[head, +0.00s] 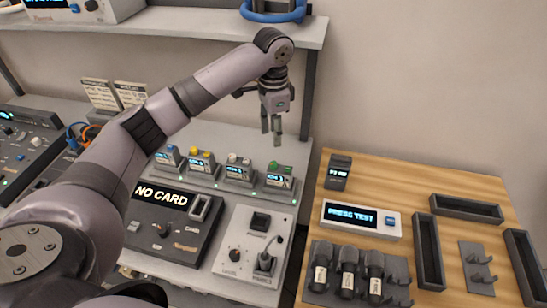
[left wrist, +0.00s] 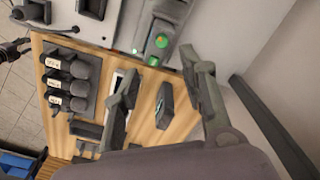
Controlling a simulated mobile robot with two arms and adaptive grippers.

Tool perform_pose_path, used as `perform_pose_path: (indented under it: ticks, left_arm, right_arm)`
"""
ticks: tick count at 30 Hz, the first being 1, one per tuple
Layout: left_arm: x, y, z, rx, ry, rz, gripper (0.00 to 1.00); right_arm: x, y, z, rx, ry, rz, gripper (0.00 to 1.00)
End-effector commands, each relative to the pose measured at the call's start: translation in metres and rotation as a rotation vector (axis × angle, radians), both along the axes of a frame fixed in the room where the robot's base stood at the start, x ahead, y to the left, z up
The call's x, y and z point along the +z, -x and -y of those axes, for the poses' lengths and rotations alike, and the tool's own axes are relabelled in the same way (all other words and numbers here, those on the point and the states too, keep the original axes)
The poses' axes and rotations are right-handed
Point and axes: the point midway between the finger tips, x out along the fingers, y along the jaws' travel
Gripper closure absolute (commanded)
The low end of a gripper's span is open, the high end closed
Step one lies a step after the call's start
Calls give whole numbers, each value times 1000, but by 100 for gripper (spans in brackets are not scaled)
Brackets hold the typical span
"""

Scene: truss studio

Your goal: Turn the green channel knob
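The green channel knob (head: 273,166) sits on top of a small grey module with a lit display, the rightmost in a row of similar modules on the shelf. The green knob also shows in the left wrist view (left wrist: 161,41), beyond the fingertips. My left gripper (head: 271,131) points down above this module, with a gap between its fingertips and the knob. In the left wrist view its two fingers (left wrist: 164,76) stand apart with nothing between them. I do not see my right gripper.
Neighbouring modules with blue, yellow and white knobs (head: 202,154) stand close on the left. A NO CARD panel (head: 172,222) and a switch panel (head: 251,241) lie in front. A wooden table (head: 390,180) with holders is at the right. A raised shelf (head: 180,22) is behind.

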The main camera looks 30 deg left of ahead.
Motion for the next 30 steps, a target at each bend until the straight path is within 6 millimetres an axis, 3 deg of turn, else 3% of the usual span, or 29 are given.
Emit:
perform_pose_path:
  ticks: [5, 15, 21, 30]
  left_arm:
    - [-40, 1, -1, 1, -2, -5, 61]
    - [-100, 0, 0, 0, 1, -2, 61]
    - [-113, 0, 0, -1, -1, 1, 61]
    - [-115, 0, 0, -1, -1, 1, 63]
  right_arm:
    - [8, 2, 3, 1, 4, -2, 60]
    - [18, -23, -1, -1, -3, 36, 60]
    - [19, -19, -7, -2, -10, 30, 60]
    - [18, -11, -9, -3, -11, 18, 60]
